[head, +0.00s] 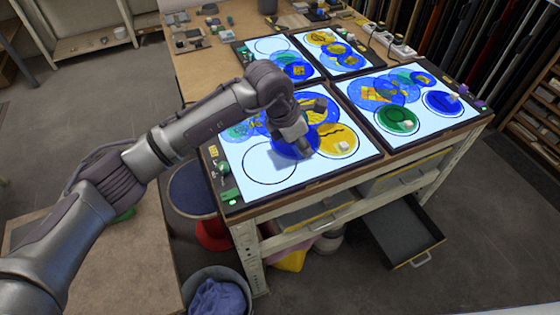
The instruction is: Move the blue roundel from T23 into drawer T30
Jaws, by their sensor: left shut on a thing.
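My left gripper (303,146) reaches over the near left light panel (241,158). It is shut at a dark blue roundel (286,149), with the fingers partly hiding it. I cannot tell whether the roundel touches the panel. An empty black ring outline (269,163) is on the panel to its left, and a yellow roundel (330,143) with a pale block on it is to its right. An open, empty grey drawer (398,228) sticks out under the right part of the table. No labels T23 or T30 are readable. My right gripper is out of view.
The near right panel (433,126) holds green and blue roundels with pale blocks. Two more lit panels are behind. Closed drawers (318,212) are under the table. A bin with blue cloth (217,297) stands on the floor. The floor right of the open drawer is clear.

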